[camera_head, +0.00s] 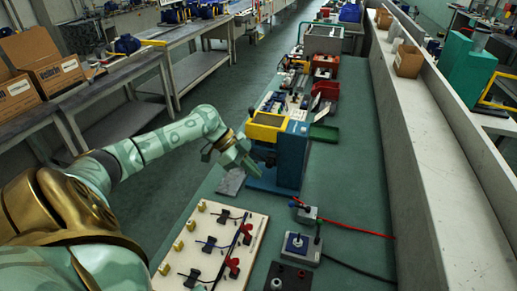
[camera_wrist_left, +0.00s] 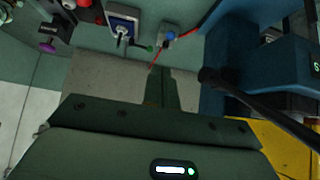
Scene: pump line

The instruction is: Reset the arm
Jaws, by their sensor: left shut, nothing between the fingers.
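My left arm comes in from the left in the head view, and its gripper (camera_head: 250,167) is in the air close to the left side of a blue machine with a yellow-framed top (camera_head: 291,152). The gripper is shut, with nothing held. In the left wrist view its fingers (camera_wrist_left: 159,80) are together above a grey plate (camera_wrist_left: 98,80), with the blue machine on the right. I cannot tell whether the gripper touches the machine. The grey plate (camera_head: 231,182) also shows below the gripper in the head view. My right gripper is in neither view.
A pale board (camera_head: 212,240) with black and red clamps lies in front. Small grey boxes (camera_head: 301,248) with a red and a black cable stand to its right. A red bin (camera_head: 326,90) and more equipment stand behind the machine. The green bench (camera_head: 350,195) is mostly clear at right.

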